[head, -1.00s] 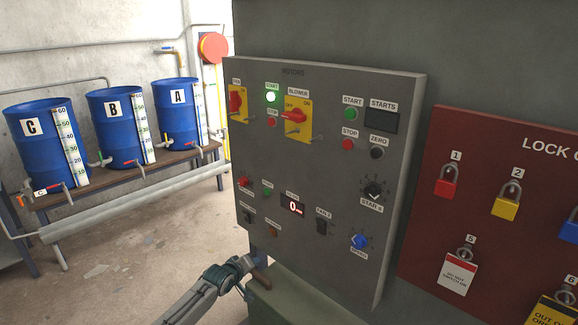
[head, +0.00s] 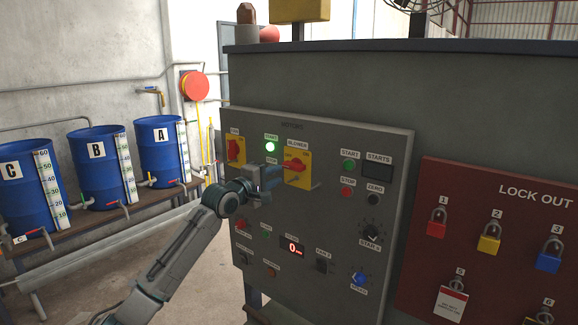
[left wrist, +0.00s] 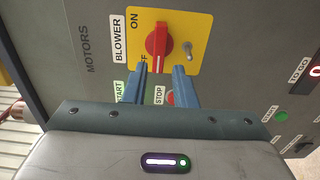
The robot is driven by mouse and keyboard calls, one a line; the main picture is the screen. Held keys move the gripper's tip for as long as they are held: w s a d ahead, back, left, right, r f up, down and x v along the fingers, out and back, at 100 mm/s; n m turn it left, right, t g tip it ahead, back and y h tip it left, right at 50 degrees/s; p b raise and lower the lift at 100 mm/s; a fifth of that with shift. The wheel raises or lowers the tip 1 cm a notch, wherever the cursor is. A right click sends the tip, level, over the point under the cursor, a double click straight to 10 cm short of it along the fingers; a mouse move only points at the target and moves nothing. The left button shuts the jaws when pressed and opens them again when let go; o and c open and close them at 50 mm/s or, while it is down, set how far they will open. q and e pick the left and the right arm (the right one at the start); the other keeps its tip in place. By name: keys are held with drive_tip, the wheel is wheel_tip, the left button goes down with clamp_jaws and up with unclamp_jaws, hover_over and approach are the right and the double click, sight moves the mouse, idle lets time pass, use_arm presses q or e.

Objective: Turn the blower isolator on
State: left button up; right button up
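The blower isolator is a red rotary handle (head: 295,164) on a yellow plate (head: 299,182) marked OFF and ON, on the grey motors panel. The handle lies along the OFF side, to the left in the head view. The handle also shows in the left wrist view (left wrist: 158,43), just beyond my fingertips. My left gripper (head: 272,177) is open in front of the panel, just left of the handle. Whether a fingertip touches the handle I cannot tell. My right gripper is out of view.
A green lit START button (head: 270,147) sits left of the blower plate. A small metal toggle or pin (left wrist: 188,46) sits beside the handle. Another red isolator (head: 235,149) is at the left. A red lock-out board (head: 480,200) with padlocks hangs at the right.

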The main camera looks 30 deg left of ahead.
sight(291, 168)
use_arm(q)
drive_tip(key=w, duration=0.2)
drive_tip(key=w+p, duration=0.1)
drive_tip(key=w, duration=0.1)
drive_tip(key=w+p, duration=0.1)
drive_tip(key=w, duration=0.2)
drive_tip(key=shift+d, duration=0.3)
drive_tip(key=shift+s, duration=0.1)
drive_tip(key=shift+c, duration=0.3)
clamp_jaws()
